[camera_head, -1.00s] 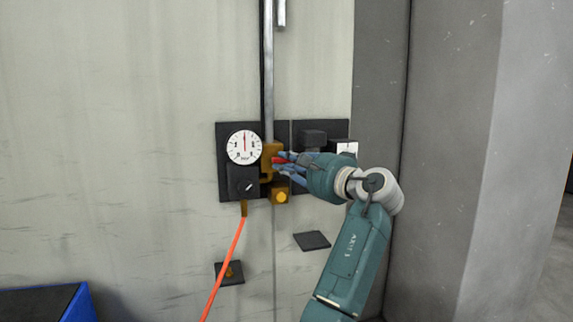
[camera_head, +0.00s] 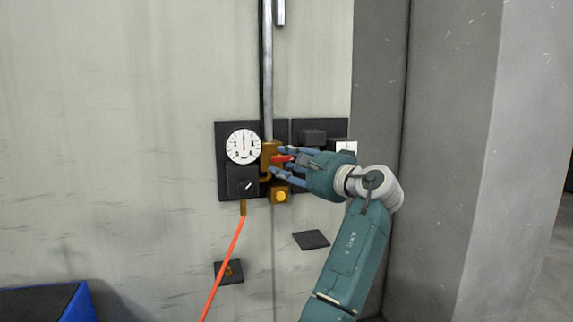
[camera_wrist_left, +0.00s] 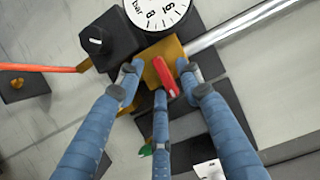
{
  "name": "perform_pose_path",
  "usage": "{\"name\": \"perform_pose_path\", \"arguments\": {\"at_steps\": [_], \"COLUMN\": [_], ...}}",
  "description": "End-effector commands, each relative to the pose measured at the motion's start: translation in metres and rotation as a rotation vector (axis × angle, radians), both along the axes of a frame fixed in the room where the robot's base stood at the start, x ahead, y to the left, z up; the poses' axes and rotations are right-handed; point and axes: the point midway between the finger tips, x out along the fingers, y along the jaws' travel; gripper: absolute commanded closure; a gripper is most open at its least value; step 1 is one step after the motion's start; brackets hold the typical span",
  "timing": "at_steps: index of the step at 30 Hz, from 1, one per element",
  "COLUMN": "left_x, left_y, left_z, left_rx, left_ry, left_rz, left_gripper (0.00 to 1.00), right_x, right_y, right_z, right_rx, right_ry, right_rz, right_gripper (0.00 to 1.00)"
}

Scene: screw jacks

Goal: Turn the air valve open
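The air valve is a brass body (camera_head: 270,154) on a dark wall plate, below a vertical metal pipe. Its red handle (camera_head: 284,159) sticks out to the right. In the left wrist view the red handle (camera_wrist_left: 165,78) lies roughly crosswise to the pipe (camera_wrist_left: 240,28). My left gripper (camera_head: 277,160) is open around the handle, its blue fingers spread above and below it. In the left wrist view, two fingertips are on either side of the handle and the third finger is just below its end; contact cannot be told. My right gripper is not in view.
A round white gauge (camera_head: 243,146) with its needle up sits left of the valve, above a black knob (camera_head: 243,183). An orange hose (camera_head: 224,264) runs down from there. A yellow button (camera_head: 280,196) is below the valve. A blue-edged box (camera_head: 82,303) stands lower left.

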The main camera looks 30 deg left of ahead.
Motion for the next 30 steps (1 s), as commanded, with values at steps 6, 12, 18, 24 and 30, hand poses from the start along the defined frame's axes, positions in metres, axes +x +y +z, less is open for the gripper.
{"name": "perform_pose_path", "arguments": {"at_steps": [6, 12, 18, 24, 30], "left_x": [-0.006, -0.019, -0.030, -0.036, -0.037], "left_y": [-0.021, -0.062, -0.097, -0.113, -0.115], "left_z": [0.000, 0.000, 0.000, 0.000, 0.000], "left_rx": [0.001, -0.001, -0.001, -0.002, -0.001], "left_ry": [0.001, 0.000, 0.000, 0.002, 0.001], "left_rz": [-0.003, -0.004, -0.003, -0.001, 0.000], "left_gripper": [0.64, 0.64, 0.64, 0.64, 0.64], "right_x": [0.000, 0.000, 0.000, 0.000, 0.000], "right_y": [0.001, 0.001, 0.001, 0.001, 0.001], "right_z": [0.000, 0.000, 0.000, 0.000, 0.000], "right_rx": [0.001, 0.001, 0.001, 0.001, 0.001], "right_ry": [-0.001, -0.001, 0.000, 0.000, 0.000], "right_rz": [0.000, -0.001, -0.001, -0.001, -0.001], "right_gripper": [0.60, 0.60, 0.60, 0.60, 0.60]}}
